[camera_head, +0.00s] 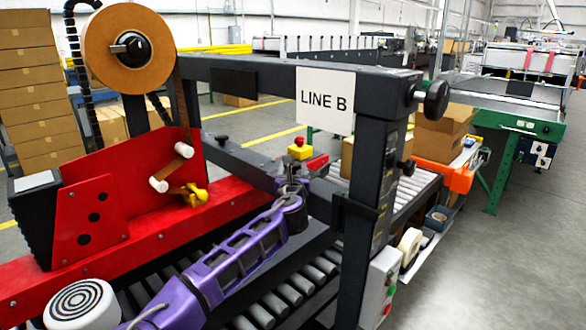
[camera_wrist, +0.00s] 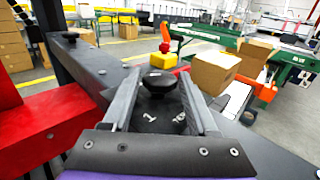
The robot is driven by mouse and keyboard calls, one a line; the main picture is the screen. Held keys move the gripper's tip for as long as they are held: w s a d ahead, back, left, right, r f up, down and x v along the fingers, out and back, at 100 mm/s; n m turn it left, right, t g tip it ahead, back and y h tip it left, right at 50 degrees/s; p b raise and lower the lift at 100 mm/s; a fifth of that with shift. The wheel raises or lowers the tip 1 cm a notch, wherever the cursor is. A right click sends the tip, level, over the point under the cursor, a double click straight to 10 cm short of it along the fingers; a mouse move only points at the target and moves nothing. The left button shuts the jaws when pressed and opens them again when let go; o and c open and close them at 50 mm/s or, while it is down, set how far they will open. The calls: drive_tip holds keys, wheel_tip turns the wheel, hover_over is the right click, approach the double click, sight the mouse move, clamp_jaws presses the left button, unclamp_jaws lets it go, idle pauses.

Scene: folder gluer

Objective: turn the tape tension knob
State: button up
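A black lobed knob (camera_wrist: 158,83) shows between my gripper's fingers in the wrist view, on a dark grey machine bar (camera_wrist: 90,62). My gripper (camera_wrist: 160,76) has its two grey fingers apart, one on each side of the knob, with narrow gaps at most; I cannot tell contact. In the head view my gripper (camera_head: 292,184) is over the dark crossbar, past the end of my purple arm, and covers the knob there. The brown tape roll (camera_head: 103,50) hangs on a black hub at upper left. A red tape head plate (camera_head: 125,190) with white rollers stands below it.
A yellow box with a red button (camera_head: 299,149) stands just behind my gripper. A dark frame post (camera_head: 370,165) with a side knob (camera_head: 432,98) rises to the right. A "LINE B" sign (camera_head: 325,95) hangs on the upper beam. Conveyor rollers (camera_head: 283,291) run below my arm.

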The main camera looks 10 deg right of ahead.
drive_tip(key=o, duration=0.3)
drive_tip(key=s+a+p, duration=0.1)
drive_tip(key=s+a, duration=0.2)
drive_tip(key=s, duration=1.4)
drive_tip(key=shift+a, duration=0.15)
